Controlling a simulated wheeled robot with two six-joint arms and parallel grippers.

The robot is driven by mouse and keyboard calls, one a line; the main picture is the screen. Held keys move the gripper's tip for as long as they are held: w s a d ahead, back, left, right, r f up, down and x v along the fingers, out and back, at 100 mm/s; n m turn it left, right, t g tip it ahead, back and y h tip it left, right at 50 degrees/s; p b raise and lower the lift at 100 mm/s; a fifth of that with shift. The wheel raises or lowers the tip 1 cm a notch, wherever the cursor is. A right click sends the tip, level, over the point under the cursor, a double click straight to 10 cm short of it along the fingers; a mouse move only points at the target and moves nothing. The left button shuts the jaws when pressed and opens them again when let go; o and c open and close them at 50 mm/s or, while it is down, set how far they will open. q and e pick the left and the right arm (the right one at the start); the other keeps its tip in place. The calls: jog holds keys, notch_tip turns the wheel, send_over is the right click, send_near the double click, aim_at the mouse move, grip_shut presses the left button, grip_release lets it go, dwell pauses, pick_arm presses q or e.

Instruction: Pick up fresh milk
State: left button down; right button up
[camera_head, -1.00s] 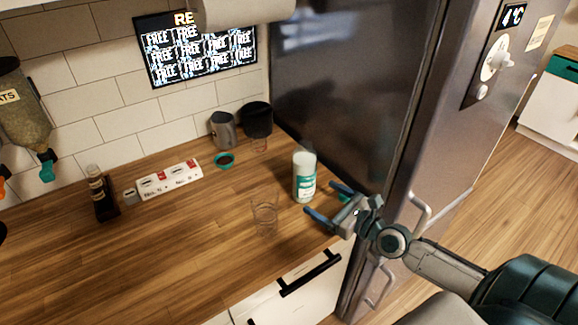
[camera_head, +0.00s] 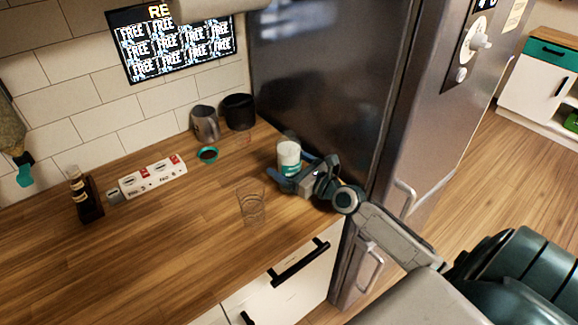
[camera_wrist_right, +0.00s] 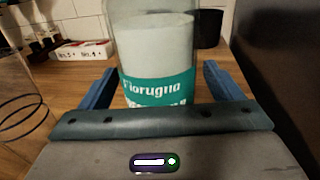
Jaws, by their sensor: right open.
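The fresh milk looks to be the white bottle with a teal label (camera_head: 289,157), upright on the wooden counter beside the dark fridge. It also fills the middle of the right wrist view (camera_wrist_right: 158,60), where its label is partly readable. My right gripper (camera_head: 293,178) is at the bottle, its blue fingers open on either side of it. In the wrist view the right gripper (camera_wrist_right: 158,92) shows a gap between each finger and the bottle. The bottle's lower part is hidden behind the gripper in the head view. My left gripper is not in view.
A clear glass (camera_head: 251,205) stands just left of my right gripper. Behind are a metal pitcher (camera_head: 205,124), a black container (camera_head: 239,112) and a small teal-rimmed cup (camera_head: 208,155). A white box (camera_head: 152,177) and a dark bottle (camera_head: 84,195) stand left. The fridge (camera_head: 325,85) borders the right.

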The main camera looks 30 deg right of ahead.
aim_at(284, 133)
jog(key=shift+x, duration=1.1)
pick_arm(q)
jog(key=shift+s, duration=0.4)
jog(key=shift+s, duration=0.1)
pick_arm(e)
jog(key=shift+s, duration=0.1)
jog(key=c, duration=1.4)
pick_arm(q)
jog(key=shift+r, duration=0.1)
pick_arm(e)
jog(key=shift+r, duration=0.15)
